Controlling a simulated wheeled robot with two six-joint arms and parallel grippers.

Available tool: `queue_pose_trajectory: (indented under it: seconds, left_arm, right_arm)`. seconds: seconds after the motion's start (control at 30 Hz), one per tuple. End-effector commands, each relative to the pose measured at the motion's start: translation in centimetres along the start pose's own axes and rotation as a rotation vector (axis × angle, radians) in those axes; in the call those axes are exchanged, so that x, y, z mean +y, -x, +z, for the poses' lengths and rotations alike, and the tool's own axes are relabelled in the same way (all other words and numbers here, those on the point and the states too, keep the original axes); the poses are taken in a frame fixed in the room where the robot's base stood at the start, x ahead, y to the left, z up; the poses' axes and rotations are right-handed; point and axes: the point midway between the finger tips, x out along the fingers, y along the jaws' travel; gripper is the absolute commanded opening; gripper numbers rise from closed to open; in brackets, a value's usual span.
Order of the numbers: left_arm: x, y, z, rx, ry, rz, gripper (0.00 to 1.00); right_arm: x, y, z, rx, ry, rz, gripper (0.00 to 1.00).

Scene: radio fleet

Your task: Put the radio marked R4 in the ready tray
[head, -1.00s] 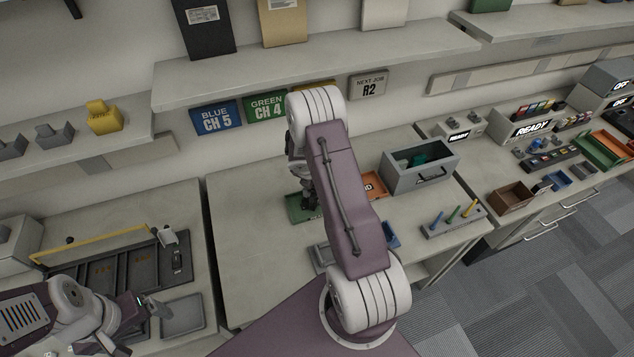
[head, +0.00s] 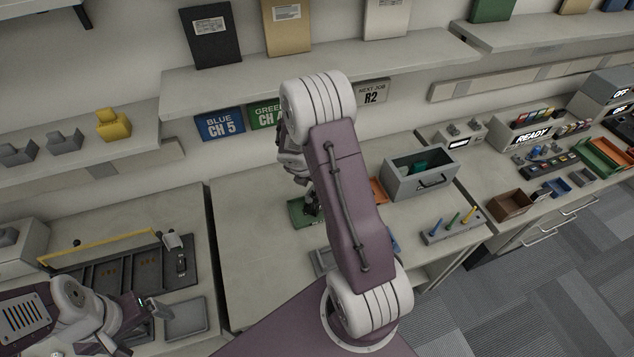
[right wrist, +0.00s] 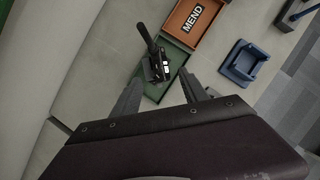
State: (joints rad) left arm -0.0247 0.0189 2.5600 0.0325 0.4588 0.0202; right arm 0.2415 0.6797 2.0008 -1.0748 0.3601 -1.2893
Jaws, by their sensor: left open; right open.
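A black radio (right wrist: 156,67) with a thick antenna and small white markings is at the green tray (right wrist: 176,58) in the right wrist view. I cannot read its number, and I cannot tell whether it rests on the tray floor. My right gripper (right wrist: 161,79) is open, its fingers on either side of the radio's near end, with no clear contact. In the head view it points down over the green tray (head: 297,211), whose lettering is hidden by my right arm. My left gripper (head: 152,307) is open and empty at the lower left.
An orange tray marked MEND (right wrist: 193,22) adjoins the green one. A blue stand (right wrist: 243,62) is beside them. A grey bin (head: 420,177) and a holder with coloured pegs (head: 452,226) stand to the right. The bench left of the green tray is clear.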

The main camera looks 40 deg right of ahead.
Motion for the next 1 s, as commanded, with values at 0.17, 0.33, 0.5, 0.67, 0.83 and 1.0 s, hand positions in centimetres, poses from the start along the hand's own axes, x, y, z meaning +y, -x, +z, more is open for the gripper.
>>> queue_pose_trajectory:
  seconds: [0.17, 0.33, 0.5, 0.67, 0.83, 1.0]
  left_arm:
    - [0.0, 0.7, -0.1, 0.0, 0.0, 0.0, 0.87]
    - [0.0, 0.6, -0.1, 0.0, 0.0, 0.0, 0.87]
    - [0.0, 0.6, -0.1, 0.0, 0.0, 0.0, 0.87]
    - [0.0, 0.6, -0.1, 0.0, 0.0, 0.0, 0.87]
    - [0.0, 0.6, -0.1, 0.0, 0.0, 0.0, 0.87]
    - [0.0, 0.6, -0.1, 0.0, 0.0, 0.0, 0.87]
  right_arm:
    - [0.0, 2.2, 0.0, 0.0, 0.001, 0.001, 0.52]
    - [0.0, 2.7, -0.2, 0.004, -0.027, 0.0, 0.52]
    - [-1.4, 8.4, -5.6, 0.114, -0.704, -0.024, 0.52]
    - [-4.0, 14.3, -13.2, 0.267, -1.55, -0.169, 0.52]
    - [-5.5, 17.1, -17.4, 0.34, -2.011, -0.32, 0.52]
    - [-5.6, 17.3, -17.8, 0.345, -2.067, -0.343, 0.52]
